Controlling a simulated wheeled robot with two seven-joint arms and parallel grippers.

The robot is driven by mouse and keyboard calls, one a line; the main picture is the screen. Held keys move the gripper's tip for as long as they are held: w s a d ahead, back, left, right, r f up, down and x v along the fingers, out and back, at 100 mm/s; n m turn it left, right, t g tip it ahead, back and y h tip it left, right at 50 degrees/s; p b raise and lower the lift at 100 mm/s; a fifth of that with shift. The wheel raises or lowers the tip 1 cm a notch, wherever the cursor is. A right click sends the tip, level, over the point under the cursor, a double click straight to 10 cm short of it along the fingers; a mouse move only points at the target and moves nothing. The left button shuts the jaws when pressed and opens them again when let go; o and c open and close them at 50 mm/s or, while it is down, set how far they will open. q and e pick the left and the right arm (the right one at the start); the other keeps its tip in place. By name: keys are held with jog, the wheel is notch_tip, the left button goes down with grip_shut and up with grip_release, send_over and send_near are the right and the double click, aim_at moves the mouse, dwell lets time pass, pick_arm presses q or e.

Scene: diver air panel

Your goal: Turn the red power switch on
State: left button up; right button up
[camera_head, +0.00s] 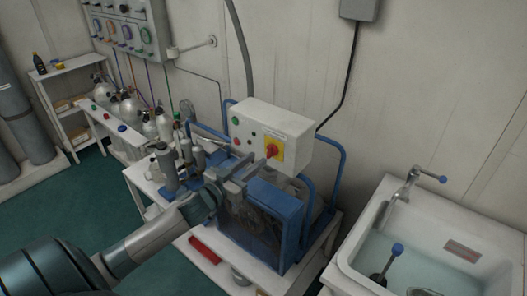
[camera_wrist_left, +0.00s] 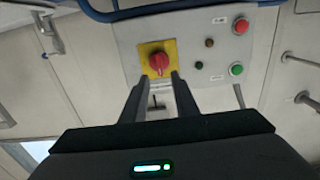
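The red power switch (camera_head: 272,150) is a rotary knob on a yellow plate, on the front of the white control box (camera_head: 243,127). In the left wrist view the red knob (camera_wrist_left: 159,62) sits just beyond the fingertips, roughly centred between them. My left gripper (camera_head: 254,166) is in front of the box, slightly below the switch. In the left wrist view its two fingers (camera_wrist_left: 160,77) are apart with nothing between them, and they look clear of the knob. Whether the knob points to on or off is too small to read. My right gripper is not in view.
The box also carries green and red buttons (camera_wrist_left: 241,26). Below it is a blue-framed compressor (camera_head: 270,215) on a white table, with blue tube rails beside it. A sink (camera_head: 345,262) stands right; a shelf (camera_head: 62,66) and gas bottles (camera_head: 163,124) stand left.

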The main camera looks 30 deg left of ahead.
aim_at(270, 152)
pick_arm(q)
jog(key=shift+w+d+p, duration=0.2)
jog(key=shift+w+p, duration=0.5)
jog(key=shift+w, duration=1.9)
grip_shut()
